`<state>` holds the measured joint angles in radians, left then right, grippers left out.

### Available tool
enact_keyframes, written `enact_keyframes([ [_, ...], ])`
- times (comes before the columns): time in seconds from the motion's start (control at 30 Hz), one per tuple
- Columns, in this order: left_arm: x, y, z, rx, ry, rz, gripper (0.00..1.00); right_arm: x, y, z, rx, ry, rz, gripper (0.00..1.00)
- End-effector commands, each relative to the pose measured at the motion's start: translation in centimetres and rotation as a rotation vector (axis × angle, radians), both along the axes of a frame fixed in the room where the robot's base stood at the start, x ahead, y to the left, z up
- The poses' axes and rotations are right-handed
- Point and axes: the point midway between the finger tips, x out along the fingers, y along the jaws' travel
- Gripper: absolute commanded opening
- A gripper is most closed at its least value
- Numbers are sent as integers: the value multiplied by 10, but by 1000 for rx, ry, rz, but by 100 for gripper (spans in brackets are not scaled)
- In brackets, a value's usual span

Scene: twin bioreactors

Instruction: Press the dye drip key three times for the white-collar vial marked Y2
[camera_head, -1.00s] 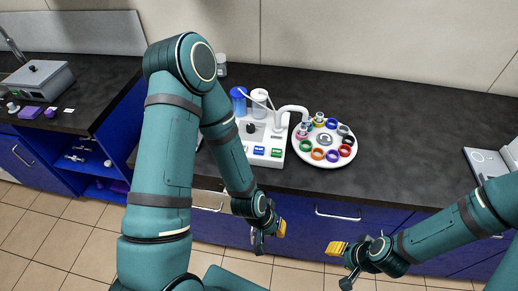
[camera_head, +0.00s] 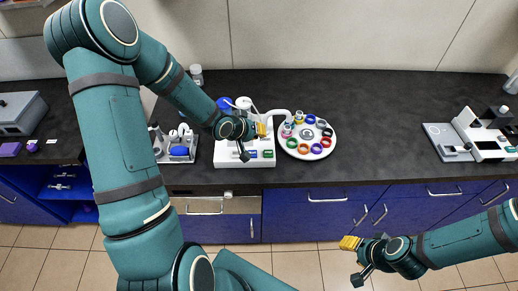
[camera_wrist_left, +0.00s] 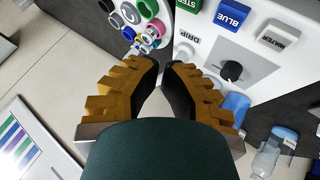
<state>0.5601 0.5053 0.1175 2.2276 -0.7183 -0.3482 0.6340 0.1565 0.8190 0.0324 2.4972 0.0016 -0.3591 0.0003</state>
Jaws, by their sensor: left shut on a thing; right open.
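The white dye station (camera_head: 228,160) stands on the dark counter, with a green key and a blue key at its front. In the left wrist view its DRIP key (camera_wrist_left: 187,50) is white, beside a dark knob (camera_wrist_left: 231,71), the BLUE key (camera_wrist_left: 231,14) and the WATER key (camera_wrist_left: 278,38). My left gripper (camera_wrist_left: 161,72) has its tips close together just short of the DRIP key; whether they touch it I cannot tell. What it holds is not visible. The round white carousel (camera_head: 306,156) carries coloured rings and a few vials; no Y2 mark is readable. My right gripper (camera_head: 352,257) is open and empty before the counter.
A rack with a blue item (camera_head: 180,151) stands left of the station. A blue-topped container (camera_head: 224,103) is behind it. White instruments (camera_head: 480,140) stand at the far right. The counter (camera_head: 390,125) between carousel and instruments is clear.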

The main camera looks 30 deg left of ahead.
Motion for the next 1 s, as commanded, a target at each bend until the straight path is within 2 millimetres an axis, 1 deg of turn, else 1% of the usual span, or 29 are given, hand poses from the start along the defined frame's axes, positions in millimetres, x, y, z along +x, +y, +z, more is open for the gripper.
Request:
enact_keyframes([
  [0.03, 2, 7, 8, 3, -9, 9, 0, 0, 0, 4, 0, -1, 0, 47],
  [0.13, 4, 15, 15, 7, -20, 17, 0, 0, 0, 6, 1, -1, 0, 47],
  [0.57, 4, 16, 14, 8, -22, 19, 0, 1, 0, 5, 1, -2, -1, 47],
  [0.77, 4, 16, 5, 8, -22, 19, 0, 1, 0, -4, 0, -2, -1, 47],
  [0.87, 4, 16, -4, 8, -22, 19, 0, 1, 0, -14, -1, -1, -2, 47],
  [1.0, 4, 16, -22, 8, -21, 19, 0, 1, 1, -31, -4, -2, -3, 47],
])
